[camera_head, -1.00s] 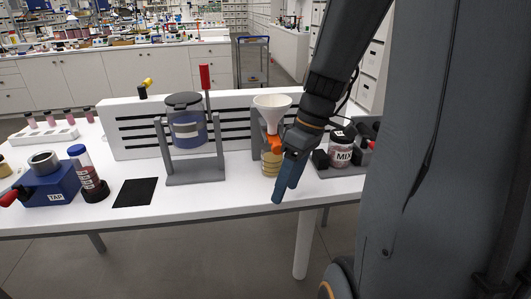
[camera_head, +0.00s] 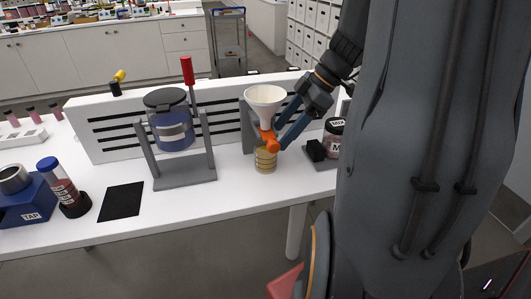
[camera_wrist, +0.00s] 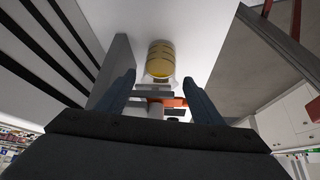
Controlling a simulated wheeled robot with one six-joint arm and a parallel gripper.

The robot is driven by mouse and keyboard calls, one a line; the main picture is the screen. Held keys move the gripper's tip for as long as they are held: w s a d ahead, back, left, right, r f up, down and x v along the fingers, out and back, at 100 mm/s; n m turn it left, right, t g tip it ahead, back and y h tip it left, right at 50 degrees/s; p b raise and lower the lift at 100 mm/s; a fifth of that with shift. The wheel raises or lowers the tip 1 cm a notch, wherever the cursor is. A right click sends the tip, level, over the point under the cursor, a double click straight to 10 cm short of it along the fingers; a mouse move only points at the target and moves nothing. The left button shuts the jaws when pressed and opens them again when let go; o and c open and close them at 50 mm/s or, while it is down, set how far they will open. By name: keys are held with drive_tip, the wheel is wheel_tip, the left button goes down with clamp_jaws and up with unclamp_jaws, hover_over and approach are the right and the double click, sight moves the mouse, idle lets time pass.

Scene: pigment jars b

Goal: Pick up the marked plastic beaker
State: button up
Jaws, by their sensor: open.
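The marked plastic beaker (camera_head: 265,161) is a small clear cup with yellowish contents and dark bands. It stands on the white table under the white funnel (camera_head: 265,97) and its orange valve (camera_head: 267,138). My gripper (camera_head: 280,127) comes from the right at the height of the funnel's lower part, above and right of the beaker, with its blue fingers spread. In the wrist view the beaker (camera_wrist: 160,60) is beyond the fingertips, between the open fingers (camera_wrist: 158,84), and nothing is held. The valve partly covers the beaker's top in the head view.
A grey funnel stand (camera_head: 250,115) is close behind the beaker. A MIX jar (camera_head: 334,138) and black block (camera_head: 316,150) sit just right. A lidded blue vessel on a grey frame (camera_head: 185,170) stands left. The tabletop in front of the beaker is clear.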

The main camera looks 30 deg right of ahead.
sight(266, 152)
drive_tip(key=p+x, duration=0.1)
drive_tip(key=x, duration=0.8)
drive_tip(key=shift+r+p, duration=0.1)
drive_tip(key=shift+p, duration=0.3)
drive_tip(key=c, duration=1)
drive_tip(key=shift+r+b, duration=0.1)
drive_tip(key=shift+b, duration=0.3)
